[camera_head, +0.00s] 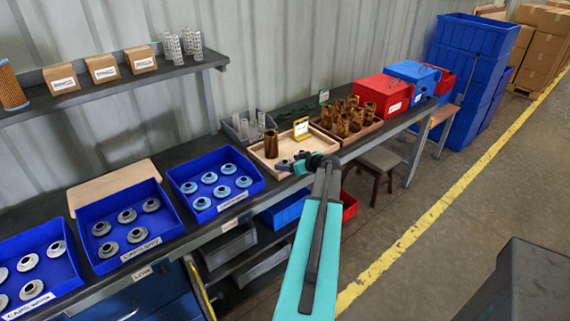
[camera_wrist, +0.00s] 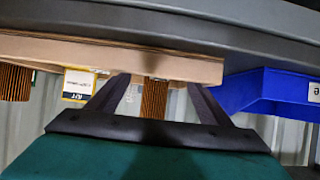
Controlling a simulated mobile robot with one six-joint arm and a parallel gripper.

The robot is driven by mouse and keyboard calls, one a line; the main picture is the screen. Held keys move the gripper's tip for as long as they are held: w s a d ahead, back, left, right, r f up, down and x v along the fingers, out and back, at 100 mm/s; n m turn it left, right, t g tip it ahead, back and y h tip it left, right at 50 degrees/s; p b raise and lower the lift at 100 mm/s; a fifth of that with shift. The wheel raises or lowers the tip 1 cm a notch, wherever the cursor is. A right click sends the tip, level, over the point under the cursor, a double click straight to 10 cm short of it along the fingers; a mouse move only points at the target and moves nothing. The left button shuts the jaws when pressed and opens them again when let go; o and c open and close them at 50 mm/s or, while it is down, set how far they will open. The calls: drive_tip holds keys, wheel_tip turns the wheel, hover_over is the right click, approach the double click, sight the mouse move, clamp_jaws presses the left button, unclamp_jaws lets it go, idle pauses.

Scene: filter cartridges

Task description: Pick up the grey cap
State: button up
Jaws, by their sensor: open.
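Several grey caps (camera_head: 127,216) lie in the middle blue bin (camera_head: 176,221), whose front label seems to read "CAPS GREY". The caps are round with a raised, dark-centred hub. My gripper (camera_head: 286,166) is well to the right of that bin, by the front of a wooden tray (camera_head: 262,167). In the wrist view my gripper (camera_wrist: 160,92) has its fingers apart, with nothing held. A brown pleated cartridge (camera_wrist: 155,98) shows between the fingers, behind the tray's edge. No grey cap shows in the wrist view.
Blue bins of white caps (camera_head: 28,262) and bluish caps (camera_head: 222,191) flank the grey ones. The brown cartridge (camera_head: 271,144) stands in the wooden tray near a yellow-framed card (camera_head: 301,128). A shelf (camera_head: 110,83) with boxes overhangs the bench's left part.

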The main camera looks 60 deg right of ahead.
drive_tip(key=shift+x, duration=0.8)
drive_tip(key=c, duration=1.1)
